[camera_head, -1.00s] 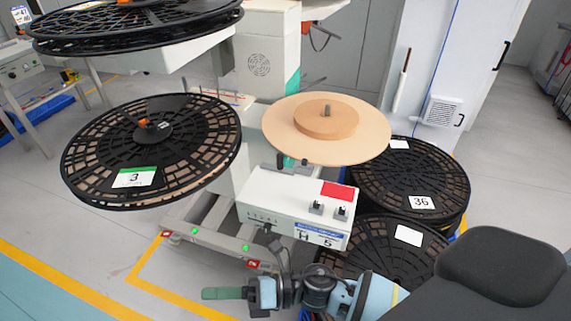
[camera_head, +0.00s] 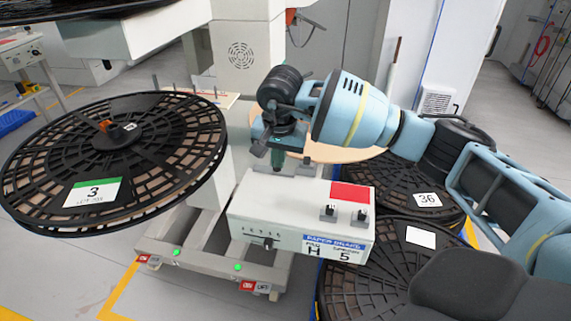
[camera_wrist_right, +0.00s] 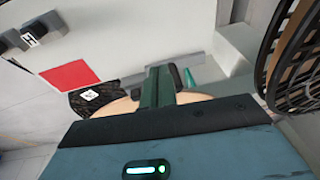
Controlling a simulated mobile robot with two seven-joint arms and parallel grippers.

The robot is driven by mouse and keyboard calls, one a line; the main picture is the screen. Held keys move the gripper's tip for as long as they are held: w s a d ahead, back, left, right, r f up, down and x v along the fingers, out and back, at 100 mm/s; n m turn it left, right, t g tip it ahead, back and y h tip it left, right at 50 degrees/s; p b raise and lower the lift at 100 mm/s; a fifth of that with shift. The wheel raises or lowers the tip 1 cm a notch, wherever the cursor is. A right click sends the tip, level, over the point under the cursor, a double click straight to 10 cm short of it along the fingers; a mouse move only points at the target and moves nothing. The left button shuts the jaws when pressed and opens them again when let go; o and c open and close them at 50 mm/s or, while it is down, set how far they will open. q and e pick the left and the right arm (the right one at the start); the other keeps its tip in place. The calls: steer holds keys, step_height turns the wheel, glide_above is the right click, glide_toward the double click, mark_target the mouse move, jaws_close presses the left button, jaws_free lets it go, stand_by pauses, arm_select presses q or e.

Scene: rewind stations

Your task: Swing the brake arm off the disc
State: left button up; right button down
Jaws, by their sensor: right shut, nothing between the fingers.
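The tan disc (camera_head: 345,152) shows only in part, behind my right arm and gripper. A strip of it also shows in the wrist view (camera_wrist_right: 118,108). My right gripper (camera_head: 277,160) is shut and empty, pointing down at the near left edge of the disc, just behind the white control box (camera_head: 300,215). Its green fingers also show in the wrist view (camera_wrist_right: 157,88), in front of the disc. A small dark part and a teal tip (camera_wrist_right: 191,80) show beside the fingers there. I cannot tell which part is the brake arm; it is largely hidden. My left gripper is out of view.
A large black reel marked 3 (camera_head: 115,160) stands close to the left of the gripper. Black reels (camera_head: 425,190) lie stacked at the right, below my arm. The box has a red panel (camera_head: 353,195) and black switches. Open floor lies at front left.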

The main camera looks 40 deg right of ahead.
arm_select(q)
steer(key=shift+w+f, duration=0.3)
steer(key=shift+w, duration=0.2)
arm_select(e)
steer(key=shift+h, duration=0.9)
steer(key=d+r, duration=0.1)
steer(key=d, duration=0.1)
steer(key=w+d+r, duration=0.1)
steer(key=d+r, duration=0.1)
steer(key=shift+w+d, duration=0.1)
steer(key=shift+w, duration=0.05)
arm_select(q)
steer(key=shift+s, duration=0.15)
